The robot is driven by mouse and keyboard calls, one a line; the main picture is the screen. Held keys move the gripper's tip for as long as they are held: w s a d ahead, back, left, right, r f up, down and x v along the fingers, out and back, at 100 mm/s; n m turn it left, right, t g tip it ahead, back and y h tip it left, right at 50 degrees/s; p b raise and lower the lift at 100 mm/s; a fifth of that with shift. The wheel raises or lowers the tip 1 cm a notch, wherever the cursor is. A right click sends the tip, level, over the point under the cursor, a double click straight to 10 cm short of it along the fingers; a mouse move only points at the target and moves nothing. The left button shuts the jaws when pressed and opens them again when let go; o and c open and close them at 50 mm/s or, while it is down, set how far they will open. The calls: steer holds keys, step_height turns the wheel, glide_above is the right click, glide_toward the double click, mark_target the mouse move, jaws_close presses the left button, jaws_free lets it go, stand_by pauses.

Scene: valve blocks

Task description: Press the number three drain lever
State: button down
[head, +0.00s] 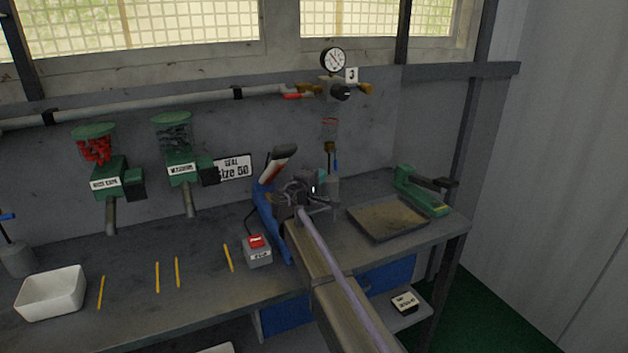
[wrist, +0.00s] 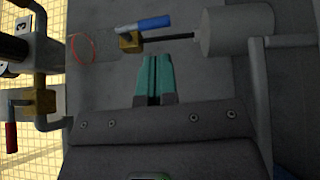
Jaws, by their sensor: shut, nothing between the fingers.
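The number three drain lever (head: 336,165) is a small blue handle on a brass valve (head: 329,147), under a clear bowl with a red ring and the plate marked 3 (head: 351,75). In the wrist view, the blue lever (wrist: 145,24) lies beside the brass valve (wrist: 130,42) and extends toward the grey cylinder. My gripper (wrist: 155,58) has teal fingers, which are closed together and empty. Its tips are just below the lever and black rod in that picture; I cannot tell the depth gap. In the head view, my gripper (head: 320,177) is partly hidden by my arm.
A grey cylinder (wrist: 238,32) stands under the valve. A red lever (head: 292,96) sits on the pipe above. A brown-filled tray (head: 388,218) and a green tool (head: 420,190) are on the right of the bench. A red-button box (head: 257,252) is on the left.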

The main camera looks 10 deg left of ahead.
steer(key=x, duration=0.5)
